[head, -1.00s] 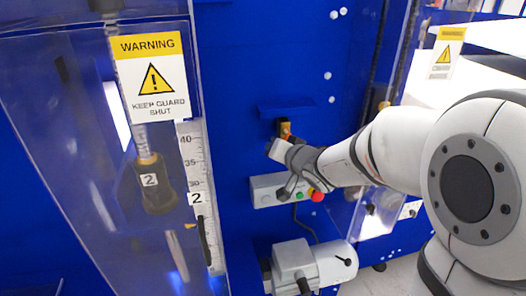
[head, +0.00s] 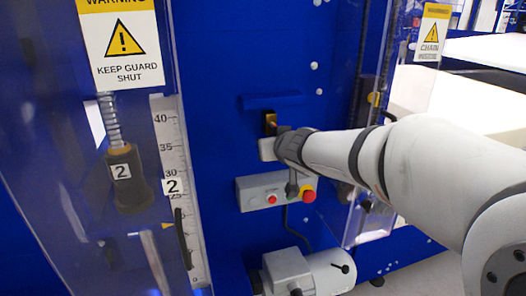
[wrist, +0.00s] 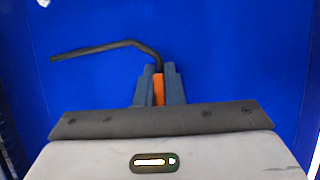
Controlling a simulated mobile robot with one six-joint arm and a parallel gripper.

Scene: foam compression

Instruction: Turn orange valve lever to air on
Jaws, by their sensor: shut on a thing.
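The orange valve lever (wrist: 158,88) shows in the wrist view as a narrow upright strip between the two blue-grey fingers of my gripper (wrist: 159,72). The fingers are shut on it from both sides. A dark bent rod or hose runs left from just above the fingertips. In the head view my gripper (head: 270,146) reaches the blue panel just below a small orange and dark fitting (head: 270,121), under a blue ledge. My wrist hides most of the valve there, so I cannot read the lever's angle or any air marking.
A grey control box (head: 255,194) with red buttons sits just below my wrist. A grey motor-like unit (head: 300,272) is lower. A clear guard with a warning sign (head: 121,48), a numbered scale (head: 176,150) and a black handle marked 2 (head: 125,185) stand left.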

